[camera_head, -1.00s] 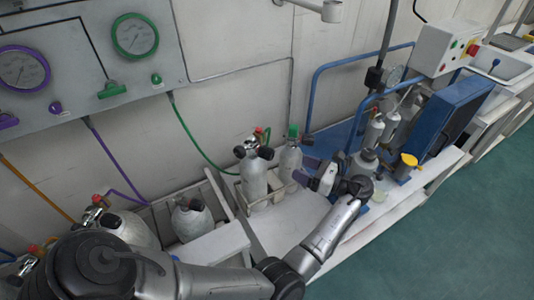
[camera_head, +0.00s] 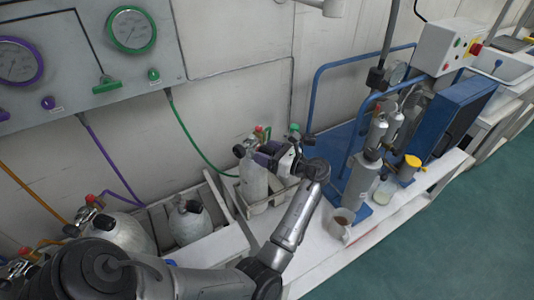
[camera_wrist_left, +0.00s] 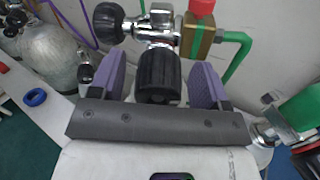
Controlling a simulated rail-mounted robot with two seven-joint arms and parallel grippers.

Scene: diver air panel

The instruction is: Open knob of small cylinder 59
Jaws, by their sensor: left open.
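A small grey-white cylinder (camera_head: 254,182) stands upright in a light rack by the wall, with a chrome valve, black knobs and a red-topped fitting. No number is legible on it. My left gripper (camera_head: 270,153) is at the height of its valve, coming from the right. In the left wrist view, the purple fingers (camera_wrist_left: 158,80) are open, one on each side of a black ribbed knob (camera_wrist_left: 157,72). I cannot tell whether they touch it. A second black knob (camera_wrist_left: 108,18) sits to the upper left. My right gripper is not in view.
A green-topped cylinder (camera_head: 294,131) behind my left gripper is mostly hidden. A green hose (camera_head: 195,145) runs to the valve. A mug (camera_head: 340,221) and a grey cylinder (camera_head: 361,178) stand at right.

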